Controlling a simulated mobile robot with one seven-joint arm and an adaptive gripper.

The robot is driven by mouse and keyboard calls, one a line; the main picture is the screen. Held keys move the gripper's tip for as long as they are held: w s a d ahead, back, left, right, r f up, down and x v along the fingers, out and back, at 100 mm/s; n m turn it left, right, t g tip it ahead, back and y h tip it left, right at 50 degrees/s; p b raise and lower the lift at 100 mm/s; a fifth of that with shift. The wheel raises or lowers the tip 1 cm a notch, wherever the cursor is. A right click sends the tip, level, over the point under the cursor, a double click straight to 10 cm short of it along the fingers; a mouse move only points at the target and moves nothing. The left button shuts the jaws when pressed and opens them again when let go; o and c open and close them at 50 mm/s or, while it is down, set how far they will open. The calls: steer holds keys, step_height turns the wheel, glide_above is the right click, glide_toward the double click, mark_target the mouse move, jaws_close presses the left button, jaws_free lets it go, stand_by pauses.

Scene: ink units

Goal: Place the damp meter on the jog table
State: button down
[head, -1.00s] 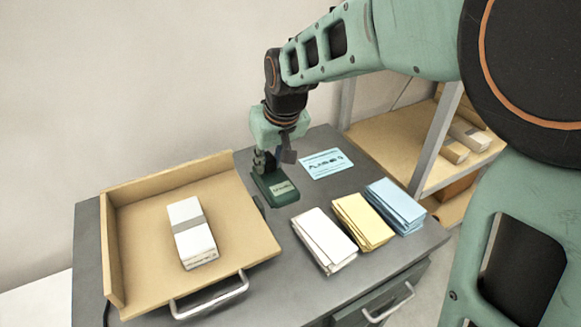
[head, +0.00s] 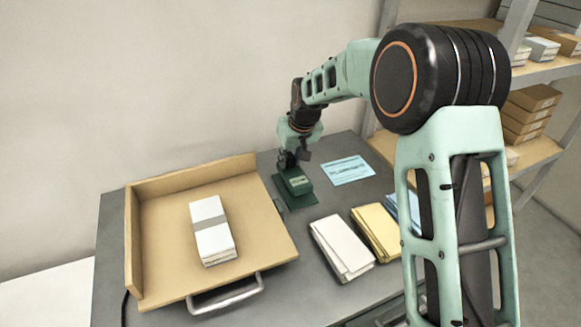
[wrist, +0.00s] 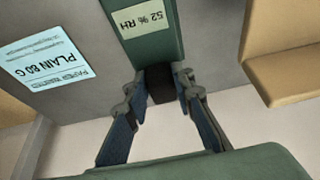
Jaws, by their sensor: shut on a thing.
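The damp meter (head: 297,182) is a small green block with a pale label, at the back middle of the grey desk. The label reads 52 % RH on the meter in the wrist view (wrist: 165,42). My gripper (head: 288,160) comes down from above and is shut on the dark part at the meter's end; its fingers also show in the wrist view (wrist: 160,88). A dark green patch shows under the meter; I cannot tell whether the meter is clear of the desk. The jog table (head: 160,262), a tan tray with raised back and left walls, is left of it.
A banded white paper stack (head: 213,238) lies on the jog table. White (head: 341,246) and yellow (head: 376,231) stacks lie on the desk (head: 300,265), with a blue stack partly behind my arm. A blue card (head: 347,170) lies right of the meter. Shelves (head: 525,150) stand right.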

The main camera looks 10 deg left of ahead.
mark_target(290, 166)
steer(key=shift+w+f, duration=0.3)
steer(key=shift+f, duration=1.5)
steer(key=shift+f, duration=0.15)
steer(key=c, duration=1.7)
jaws_free()
steer(key=shift+o, duration=0.2)
steer(key=shift+r, duration=0.3)
steer(key=v, duration=1.1)
steer(key=shift+s+r, duration=0.2)
steer(key=shift+r, duration=0.1)
